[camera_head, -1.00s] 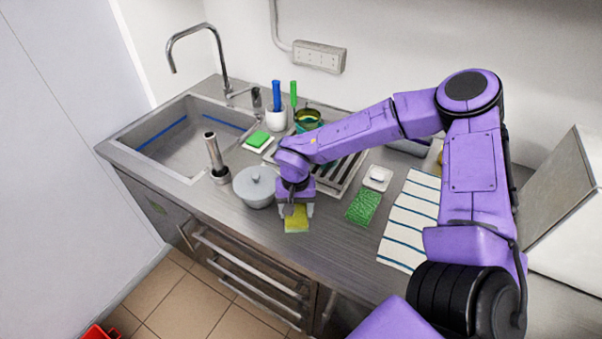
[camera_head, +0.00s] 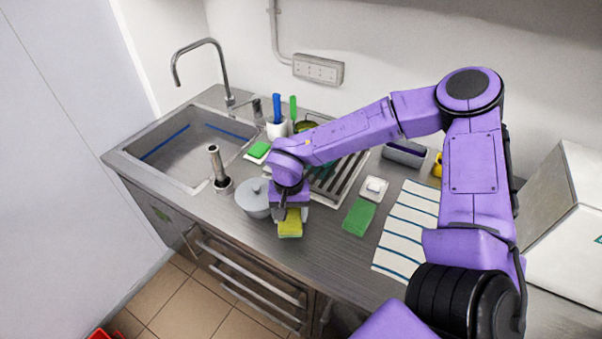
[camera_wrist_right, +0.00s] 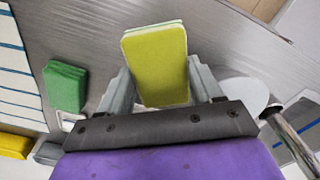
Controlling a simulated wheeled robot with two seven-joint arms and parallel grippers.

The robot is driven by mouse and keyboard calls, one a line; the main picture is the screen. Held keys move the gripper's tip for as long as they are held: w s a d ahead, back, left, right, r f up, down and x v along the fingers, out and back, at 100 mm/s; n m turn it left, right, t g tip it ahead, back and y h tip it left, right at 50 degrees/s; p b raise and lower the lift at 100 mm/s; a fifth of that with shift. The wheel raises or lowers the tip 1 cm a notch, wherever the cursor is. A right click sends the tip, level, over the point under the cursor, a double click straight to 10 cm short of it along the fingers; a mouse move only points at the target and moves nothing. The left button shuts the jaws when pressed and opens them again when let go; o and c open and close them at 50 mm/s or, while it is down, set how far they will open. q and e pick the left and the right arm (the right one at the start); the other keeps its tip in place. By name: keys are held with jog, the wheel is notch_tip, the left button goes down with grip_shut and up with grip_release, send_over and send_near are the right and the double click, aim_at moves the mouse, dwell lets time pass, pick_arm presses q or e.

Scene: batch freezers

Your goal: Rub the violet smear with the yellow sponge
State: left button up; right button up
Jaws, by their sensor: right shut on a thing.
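My left gripper is not in view.
The grey pot (camera_head: 254,199) stands close to the gripper's left. A green sponge (camera_head: 359,217) and a striped cloth (camera_head: 405,240) lie to the right. A drying rack (camera_head: 345,178) is behind, the sink (camera_head: 188,146) at the far left. Counter between sponges is clear.

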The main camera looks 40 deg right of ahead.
jog(key=shift+r, duration=0.85)
